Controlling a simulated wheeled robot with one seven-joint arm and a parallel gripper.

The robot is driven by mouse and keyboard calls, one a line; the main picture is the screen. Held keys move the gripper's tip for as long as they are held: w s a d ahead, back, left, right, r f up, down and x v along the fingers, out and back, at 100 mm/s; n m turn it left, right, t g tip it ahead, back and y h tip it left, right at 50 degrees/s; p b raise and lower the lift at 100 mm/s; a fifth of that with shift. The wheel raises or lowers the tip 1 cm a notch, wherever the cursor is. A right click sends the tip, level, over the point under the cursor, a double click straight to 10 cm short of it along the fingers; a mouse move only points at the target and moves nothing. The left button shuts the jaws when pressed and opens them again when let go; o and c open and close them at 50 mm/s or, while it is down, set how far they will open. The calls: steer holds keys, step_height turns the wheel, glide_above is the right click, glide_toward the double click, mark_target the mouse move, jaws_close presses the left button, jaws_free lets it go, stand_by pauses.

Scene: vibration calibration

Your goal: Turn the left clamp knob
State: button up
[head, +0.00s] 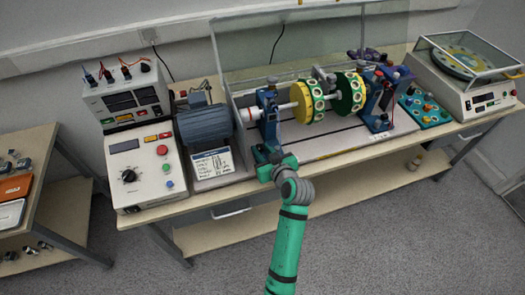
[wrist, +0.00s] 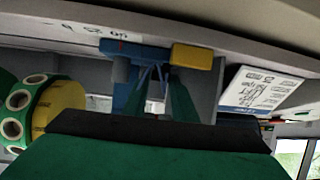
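My gripper (head: 264,153) is low at the front of this stand, well below the knob. In the wrist view, which looks inverted, my gripper (wrist: 157,88) has two green fingers with a narrow gap between them; it looks open. A blue stand part (wrist: 150,48) with a yellow block (wrist: 192,56) lies behind the fingertips. I cannot tell whether the fingers touch it. I cannot make out the knob for sure in the wrist view.
A shaft with yellow-green discs (head: 303,101) runs right to a second blue stand (head: 378,100). A blue-grey motor (head: 205,128) and control box (head: 146,170) are left of the stand. A clear guard (head: 300,45) rises behind. Discs show at left in the wrist view (wrist: 60,105).

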steer(key=shift+s+a+f+m+t+h, duration=0.1)
steer(key=shift+a+m+t+h, duration=0.2)
steer(key=shift+m+h, duration=0.4)
steer(key=shift+a+m+t+h, duration=0.15)
steer(key=shift+m+h, duration=0.65)
steer(key=shift+h, duration=0.15)
steer(key=shift+a+m+t+h, duration=0.15)
steer(key=shift+m+h, duration=0.65)
steer(key=shift+h, duration=0.15)
steer(key=o, duration=0.7)
steer(key=shift+o, duration=0.2)
steer(key=v, duration=1.1)
